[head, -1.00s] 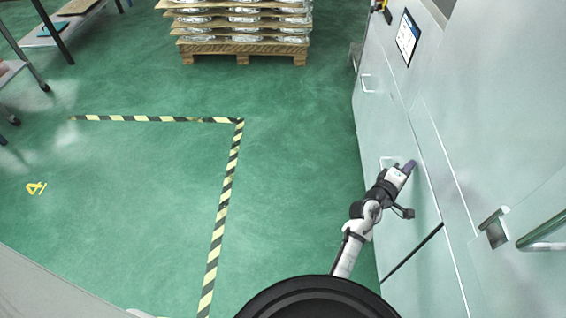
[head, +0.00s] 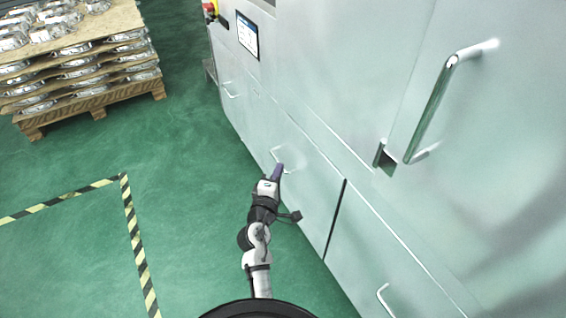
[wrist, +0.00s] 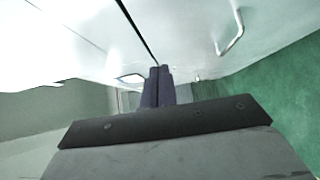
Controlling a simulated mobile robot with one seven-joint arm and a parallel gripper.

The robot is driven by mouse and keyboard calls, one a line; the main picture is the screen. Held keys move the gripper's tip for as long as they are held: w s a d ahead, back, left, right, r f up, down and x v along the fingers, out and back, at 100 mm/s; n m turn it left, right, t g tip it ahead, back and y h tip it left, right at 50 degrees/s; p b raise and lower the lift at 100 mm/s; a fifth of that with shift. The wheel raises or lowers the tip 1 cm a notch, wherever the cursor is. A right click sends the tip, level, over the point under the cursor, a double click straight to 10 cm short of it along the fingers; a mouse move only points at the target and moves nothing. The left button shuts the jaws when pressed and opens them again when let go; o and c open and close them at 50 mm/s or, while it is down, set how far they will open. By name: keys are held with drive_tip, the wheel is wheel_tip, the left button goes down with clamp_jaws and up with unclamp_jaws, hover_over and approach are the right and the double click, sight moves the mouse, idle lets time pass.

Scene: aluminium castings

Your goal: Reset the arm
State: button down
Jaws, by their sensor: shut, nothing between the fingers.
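My arm reaches forward from the bottom of the head view, low beside a light grey machine cabinet (head: 330,140). My gripper (head: 279,167) is at its end, near a small cabinet handle (head: 277,152); I cannot tell from the head view whether they touch. In the wrist view, the two dark fingers of my gripper (wrist: 159,70) are together with nothing between them.
A large bar handle (head: 436,100) and a lower handle (head: 383,298) stick out from the cabinet. A screen (head: 247,35) is on its far end. A pallet (head: 90,102) stacked with castings stands at the far left. Green floor with striped tape (head: 135,235) is open on the left.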

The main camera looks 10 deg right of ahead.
drive_tip(key=shift+v, duration=0.85)
